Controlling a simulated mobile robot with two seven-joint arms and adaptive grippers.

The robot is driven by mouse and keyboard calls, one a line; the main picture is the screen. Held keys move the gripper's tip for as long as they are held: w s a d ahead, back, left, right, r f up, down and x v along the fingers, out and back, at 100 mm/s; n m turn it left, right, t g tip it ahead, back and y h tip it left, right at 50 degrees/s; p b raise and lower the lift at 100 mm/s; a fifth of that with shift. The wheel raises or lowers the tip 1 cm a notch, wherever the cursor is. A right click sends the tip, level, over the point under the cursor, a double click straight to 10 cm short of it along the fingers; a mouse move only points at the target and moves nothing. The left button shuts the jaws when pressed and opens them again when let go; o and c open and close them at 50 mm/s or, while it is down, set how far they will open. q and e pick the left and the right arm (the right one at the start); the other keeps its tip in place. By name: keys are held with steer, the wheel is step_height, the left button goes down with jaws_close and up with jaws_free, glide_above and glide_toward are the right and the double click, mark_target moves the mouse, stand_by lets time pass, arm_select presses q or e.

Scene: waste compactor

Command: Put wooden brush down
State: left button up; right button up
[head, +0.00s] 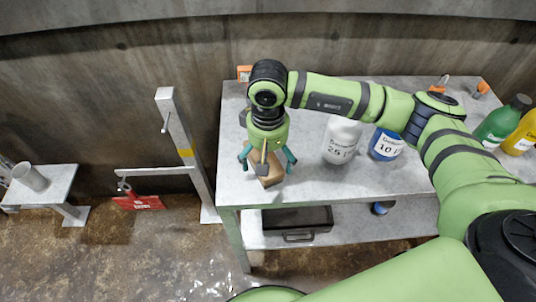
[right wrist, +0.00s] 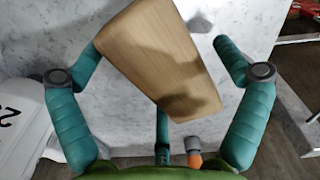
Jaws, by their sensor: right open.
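The wooden brush (head: 273,180) is a pale wood block on the grey table (head: 310,186), close to the table's front left corner. It fills the upper middle of the right wrist view (right wrist: 165,55), tilted in the picture; no bristles show. My right gripper (head: 266,161) points down over the brush and partly covers it in the head view. In the right wrist view its teal fingers are spread on both sides of the block, with visible gaps beside much of it. My left gripper is not in view.
A white bottle (head: 341,140) and a blue-labelled container (head: 386,145) stand right of the gripper. Green (head: 500,122) and yellow bottles (head: 522,136) stand farther right. A dark case (head: 297,221) lies on the lower shelf. A metal post (head: 186,150) stands left of the table.

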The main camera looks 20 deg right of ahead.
mark_target(268, 154)
steer(key=shift+w+r, duration=0.1)
steer(key=shift+r, duration=0.35)
step_height(268, 154, up, 11)
steer(key=b, duration=0.2)
steer(key=shift+r, duration=0.2)
